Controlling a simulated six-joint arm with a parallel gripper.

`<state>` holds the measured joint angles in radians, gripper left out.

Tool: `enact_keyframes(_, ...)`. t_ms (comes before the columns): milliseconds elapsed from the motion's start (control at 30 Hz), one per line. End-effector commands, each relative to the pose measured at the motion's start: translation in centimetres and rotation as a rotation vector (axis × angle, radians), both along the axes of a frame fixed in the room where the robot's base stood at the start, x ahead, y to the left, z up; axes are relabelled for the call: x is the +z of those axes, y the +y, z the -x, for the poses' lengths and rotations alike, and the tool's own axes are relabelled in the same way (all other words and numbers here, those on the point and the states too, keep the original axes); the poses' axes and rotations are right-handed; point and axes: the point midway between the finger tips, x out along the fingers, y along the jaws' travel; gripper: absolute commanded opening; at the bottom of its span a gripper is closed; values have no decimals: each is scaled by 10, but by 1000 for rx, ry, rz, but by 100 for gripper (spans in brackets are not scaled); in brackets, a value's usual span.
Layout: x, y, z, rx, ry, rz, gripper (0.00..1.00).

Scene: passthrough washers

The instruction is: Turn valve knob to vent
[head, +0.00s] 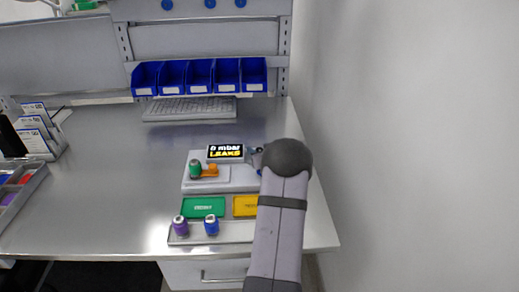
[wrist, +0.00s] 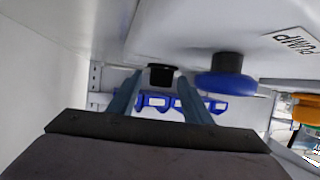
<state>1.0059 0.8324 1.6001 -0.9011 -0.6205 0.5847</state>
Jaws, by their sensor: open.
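In the wrist view, which looks upside down, a round blue knob (wrist: 225,83) on a dark stem is attached to the pale device face, near an inverted "PUMP" label (wrist: 297,42). A short black cylindrical part (wrist: 161,75) is on the same device, left of the blue knob. I cannot tell which of these is the valve knob. My gripper (wrist: 158,82) is open, its two fingers either side of the black part in this view; contact is unclear. In the head view, my arm hides the right side of the test device (head: 232,184) and my gripper.
A display (head: 225,153) reads "0 mbar LEAKS". A green part (head: 194,168) stands beside an orange piece (head: 209,171). Purple (head: 180,226) and blue (head: 211,225) parts stand in front, near green (head: 203,207) and yellow (head: 245,206) pads. Blue bins (head: 199,77) stand behind. The table's left middle is clear.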

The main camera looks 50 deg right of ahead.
Motion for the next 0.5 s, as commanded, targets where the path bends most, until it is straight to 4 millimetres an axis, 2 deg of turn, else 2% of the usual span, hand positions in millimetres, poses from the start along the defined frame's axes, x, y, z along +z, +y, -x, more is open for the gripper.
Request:
enact_keyframes(200,0,0,0,0,0,0,45)
enact_keyframes(233,0,0,0,0,0,0,40)
enact_keyframes(300,0,0,0,0,0,0,24)
enact_keyframes(400,0,0,0,1,0,0,4)
enact_keyframes(500,0,0,0,1,0,0,4)
